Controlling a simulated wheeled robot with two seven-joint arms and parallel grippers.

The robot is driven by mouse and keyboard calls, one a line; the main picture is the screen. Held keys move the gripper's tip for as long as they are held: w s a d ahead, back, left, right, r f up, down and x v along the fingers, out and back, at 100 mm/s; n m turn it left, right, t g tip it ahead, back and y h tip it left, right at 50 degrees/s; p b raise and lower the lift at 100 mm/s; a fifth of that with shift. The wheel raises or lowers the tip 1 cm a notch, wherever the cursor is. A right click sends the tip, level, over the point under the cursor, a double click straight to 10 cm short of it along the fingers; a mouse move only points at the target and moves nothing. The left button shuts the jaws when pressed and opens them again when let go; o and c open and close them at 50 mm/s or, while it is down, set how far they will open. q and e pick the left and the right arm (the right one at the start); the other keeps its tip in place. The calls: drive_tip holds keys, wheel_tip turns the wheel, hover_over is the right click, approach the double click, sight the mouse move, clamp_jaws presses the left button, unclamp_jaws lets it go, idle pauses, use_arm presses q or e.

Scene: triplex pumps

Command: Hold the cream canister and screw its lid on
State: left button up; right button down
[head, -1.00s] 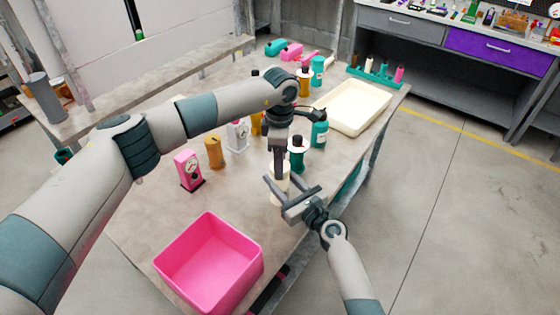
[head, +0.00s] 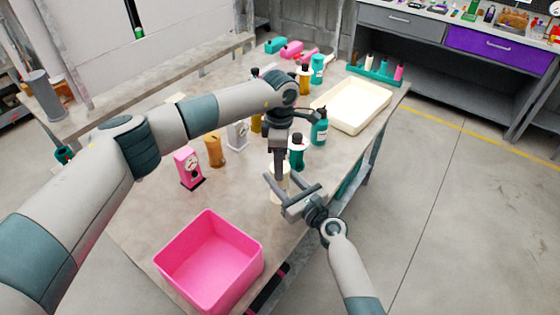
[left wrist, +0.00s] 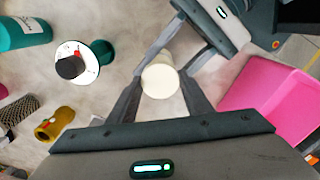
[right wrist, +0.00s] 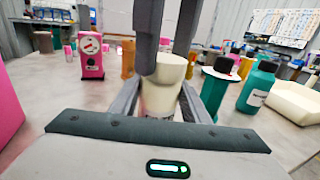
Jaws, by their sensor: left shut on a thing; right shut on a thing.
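The cream canister (right wrist: 158,100) stands upright on the table, with its body between the fingers of my right gripper (right wrist: 160,104), which is shut on it from the side. The cream lid (right wrist: 171,66) sits on top of the canister and appears to touch it; whether it is seated cannot be told. My left gripper (head: 280,168) points down from above, shut on the lid. In the left wrist view the lid's round top (left wrist: 160,81) lies between the left fingers and hides most of the canister. In the head view my grippers partly cover the canister (head: 276,198).
A pink bin (head: 208,262) stands at the near table edge. A cream tray (head: 352,104) lies at the right. Bare tabletop lies left of the canister.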

use_arm(q)
drive_tip(key=m, duration=2.7)
drive_tip(key=o, duration=1)
drive_tip(key=shift+a, duration=0.1)
